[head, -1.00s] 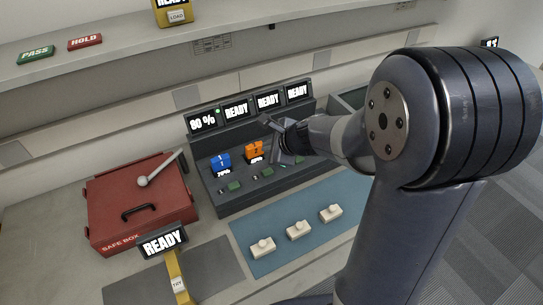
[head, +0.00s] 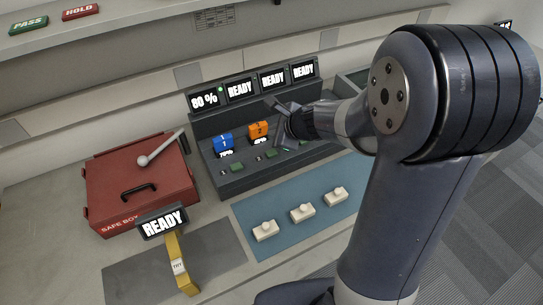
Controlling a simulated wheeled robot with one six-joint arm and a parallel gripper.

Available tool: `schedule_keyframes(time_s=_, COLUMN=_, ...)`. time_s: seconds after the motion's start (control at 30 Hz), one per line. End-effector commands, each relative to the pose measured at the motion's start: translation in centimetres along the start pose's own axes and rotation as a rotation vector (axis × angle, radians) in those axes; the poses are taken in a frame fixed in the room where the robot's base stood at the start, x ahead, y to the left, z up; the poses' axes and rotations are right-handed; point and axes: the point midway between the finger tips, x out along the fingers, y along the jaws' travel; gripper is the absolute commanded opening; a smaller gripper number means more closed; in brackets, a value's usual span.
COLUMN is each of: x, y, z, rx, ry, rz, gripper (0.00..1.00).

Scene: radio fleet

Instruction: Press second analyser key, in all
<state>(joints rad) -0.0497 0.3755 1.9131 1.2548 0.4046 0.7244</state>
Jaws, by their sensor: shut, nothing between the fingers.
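The analyser (head: 200,127) is a dark grey stepped console with several screens along its top. The first screen (head: 204,100) reads 80 % with a green light beside it; the others read READY. A blue radio (head: 222,143) stands in the first bay and an orange radio (head: 258,131) in the second. Small green keys sit on the front ledge; the second key (head: 271,155) shows below the orange radio. My gripper (head: 281,138) is shut and empty over the console, just right of the orange radio. It hides part of the bays to the right. Whether it touches anything is unclear.
A red safe box (head: 120,190) with a lever stands left. A yellow stand (head: 182,265) with a READY screen is in front. Several white blocks lie on a blue mat (head: 262,205). A shelf above holds PASS (head: 28,26) and HOLD (head: 80,12) tags.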

Motion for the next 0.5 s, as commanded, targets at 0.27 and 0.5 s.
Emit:
schedule_keyframes(time_s=0.27, x=3.0, y=2.2, z=-2.2, rx=0.000, ry=0.000, rz=0.000, gripper=0.00)
schedule_keyframes(time_s=0.5, x=4.0, y=2.9, z=-2.9, rx=0.000, ry=0.000, rz=0.000, gripper=0.00)
